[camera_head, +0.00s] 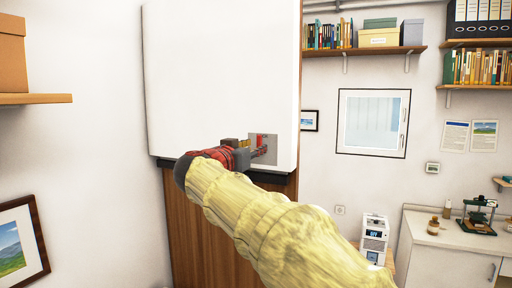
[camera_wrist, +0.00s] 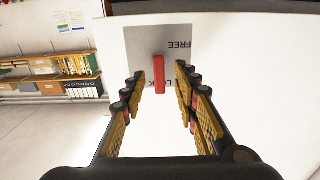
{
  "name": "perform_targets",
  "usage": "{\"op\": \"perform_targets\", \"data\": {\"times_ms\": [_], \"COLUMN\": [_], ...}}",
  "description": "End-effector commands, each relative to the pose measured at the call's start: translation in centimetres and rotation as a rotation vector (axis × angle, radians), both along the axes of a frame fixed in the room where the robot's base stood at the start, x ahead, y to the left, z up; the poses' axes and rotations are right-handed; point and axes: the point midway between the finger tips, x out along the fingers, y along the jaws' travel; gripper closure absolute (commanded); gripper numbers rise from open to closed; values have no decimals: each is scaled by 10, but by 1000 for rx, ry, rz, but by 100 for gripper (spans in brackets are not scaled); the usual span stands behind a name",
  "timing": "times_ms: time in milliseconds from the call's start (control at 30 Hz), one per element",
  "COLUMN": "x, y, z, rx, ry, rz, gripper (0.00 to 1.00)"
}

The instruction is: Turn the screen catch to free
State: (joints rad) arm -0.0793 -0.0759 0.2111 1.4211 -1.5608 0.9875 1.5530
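The screen catch is a red lever (camera_wrist: 159,76) on a grey plate (camera_wrist: 178,45) fixed to a white panel (camera_head: 222,75). In the wrist view the lever stands upright, its lower end over the word LOCK, which is partly hidden. The word FREE shows upside down at the plate's upper right. My gripper (camera_wrist: 161,80) is open, with one finger on each side of the lever and gaps visible on both sides. In the head view my gripper (camera_head: 254,149) is at the plate (camera_head: 268,138); its fingers partly cover the lever. Contact cannot be told.
The white panel stands above a brown wooden panel (camera_head: 215,225). A wall shelf (camera_head: 35,99) with a box is at left, above a framed print (camera_head: 40,240). A white counter (camera_head: 425,225) and more shelves (camera_head: 400,50) are behind at right.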

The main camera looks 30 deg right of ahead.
Motion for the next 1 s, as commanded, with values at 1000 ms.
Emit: {"op": "perform_targets", "data": {"times_ms": [1000], "x": [12], "y": [-15], "z": [0], "rx": [0], "ry": [0], "rz": [1], "gripper": [99]}}
